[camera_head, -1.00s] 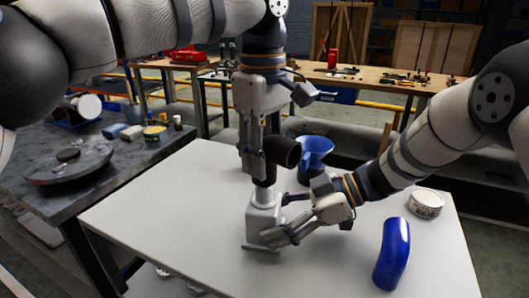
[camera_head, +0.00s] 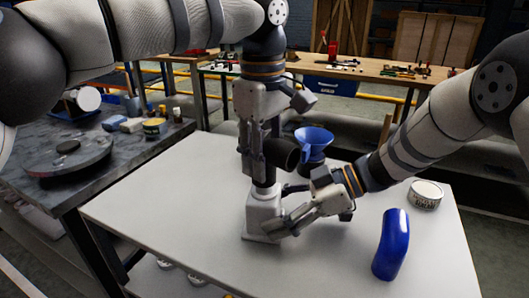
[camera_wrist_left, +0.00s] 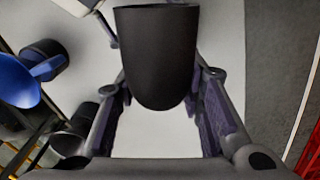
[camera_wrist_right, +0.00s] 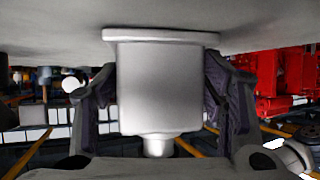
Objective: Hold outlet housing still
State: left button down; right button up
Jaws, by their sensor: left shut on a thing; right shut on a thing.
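The grey outlet housing (camera_head: 262,212) stands upright on the white table, its square flange down on the top. My right gripper (camera_head: 287,206) is shut on it from the right side. In the right wrist view the housing (camera_wrist_right: 160,85) sits between both fingers (camera_wrist_right: 161,108). My left gripper (camera_head: 264,160) points down above the housing, shut on a black elbow pipe (camera_head: 284,153). The pipe (camera_wrist_left: 157,55) also shows between the fingers in the left wrist view. Its lower end meets the housing's top; I cannot tell how it is seated.
A blue funnel-shaped part (camera_head: 314,140) stands behind my right gripper. A blue curved hose (camera_head: 391,245) and a round tin (camera_head: 426,194) are on the right of the white table (camera_head: 160,205). The table's left part is clear. A dark bench (camera_head: 40,190) stands at left.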

pick_arm(q)
jog(key=shift+f, duration=1.05)
pick_arm(e)
jog(key=shift+f, duration=0.1)
pick_arm(q)
jog(key=c, duration=1)
grip_release()
jog(key=shift+r, duration=0.1)
notch_tip(320, 180, up, 12)
jog(key=shift+s+a, duration=0.1)
jog(key=shift+s, duration=0.05)
pick_arm(e)
jog(key=o, duration=1.8)
